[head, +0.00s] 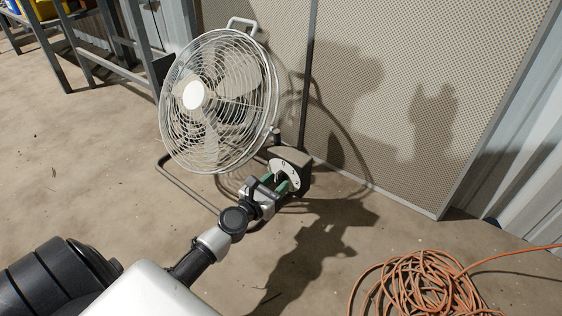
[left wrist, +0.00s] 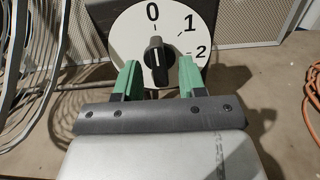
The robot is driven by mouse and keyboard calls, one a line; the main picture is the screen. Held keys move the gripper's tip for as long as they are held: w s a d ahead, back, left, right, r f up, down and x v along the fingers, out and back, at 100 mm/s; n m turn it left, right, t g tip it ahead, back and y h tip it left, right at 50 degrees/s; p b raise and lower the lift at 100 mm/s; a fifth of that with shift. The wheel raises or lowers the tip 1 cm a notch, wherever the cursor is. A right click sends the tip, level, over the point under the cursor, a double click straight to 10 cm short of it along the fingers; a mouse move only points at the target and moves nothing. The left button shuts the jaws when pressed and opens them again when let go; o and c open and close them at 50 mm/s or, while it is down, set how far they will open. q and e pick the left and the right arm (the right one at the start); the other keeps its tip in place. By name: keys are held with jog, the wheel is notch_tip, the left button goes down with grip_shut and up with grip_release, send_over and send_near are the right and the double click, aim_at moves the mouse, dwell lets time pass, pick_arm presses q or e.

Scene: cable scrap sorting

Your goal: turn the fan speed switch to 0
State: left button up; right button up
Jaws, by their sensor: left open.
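The floor fan (head: 218,100) stands on the concrete in front of a perforated panel. Its switch box (head: 300,165) sits low at its right, with a round white dial plate (head: 287,172). In the left wrist view the dial plate (left wrist: 165,22) shows the marks 0, 1 and 2. The black switch knob (left wrist: 156,58) is upright, and its white pointer line is at the top, toward 0. My left gripper (left wrist: 159,72) is open, with its green fingertips on either side of the knob's lower part. I cannot tell whether they touch it. My right gripper is not in view.
A coiled orange cable (head: 420,285) lies on the floor at the lower right. The perforated panel (head: 420,90) stands close behind the fan. A metal bench frame (head: 110,40) is at the upper left. The floor left of the fan is clear.

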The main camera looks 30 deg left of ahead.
pick_arm(q)
jog(key=shift+a+m, duration=0.1)
jog(key=shift+m, duration=0.9)
jog(key=shift+r+m, duration=0.15)
jog(key=shift+m, duration=0.95)
jog(key=s+r+m+p, duration=0.2)
jog(key=s+m+p, duration=0.75)
jog(key=m, duration=1.35)
jog(key=s+d+r+m+t+h+p, duration=0.1)
jog(key=d+r+m+t+p, duration=0.1)
jog(key=r, duration=0.8)
jog(key=s+d+r+m+t+h+p, duration=0.1)
jog(key=s+d+r+t+h+p, duration=0.1)
jog(key=d+r, duration=0.5)
jog(key=s+d+r+m+t+h+p, duration=0.1)
jog(key=d+r+t+p, duration=0.3)
jog(key=r, duration=1.1)
jog(key=shift+s+d+m+h+p, duration=0.25)
jog(key=shift+s+m+h+p, duration=0.2)
jog(key=shift+m+p, duration=0.5)
